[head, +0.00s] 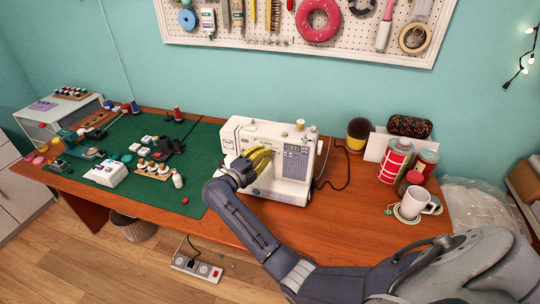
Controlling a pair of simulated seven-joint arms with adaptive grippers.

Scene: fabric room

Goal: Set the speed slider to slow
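The white sewing machine (290,135) stands on the wooden table at the middle of the head view, with a grey printed panel (295,161) on its front right. My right gripper (262,156) is at the front of the machine, its yellow fingers close to the body just left of that panel. Whether they touch the machine, and how far apart they are, I cannot tell. The speed slider cannot be made out; it is too small or hidden by the gripper. My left gripper is not in view.
A green cutting mat (195,150) with spools and small sewing items covers the table's left. A black cord (345,172) lies beside the machine. A pegboard (270,28) hangs behind.

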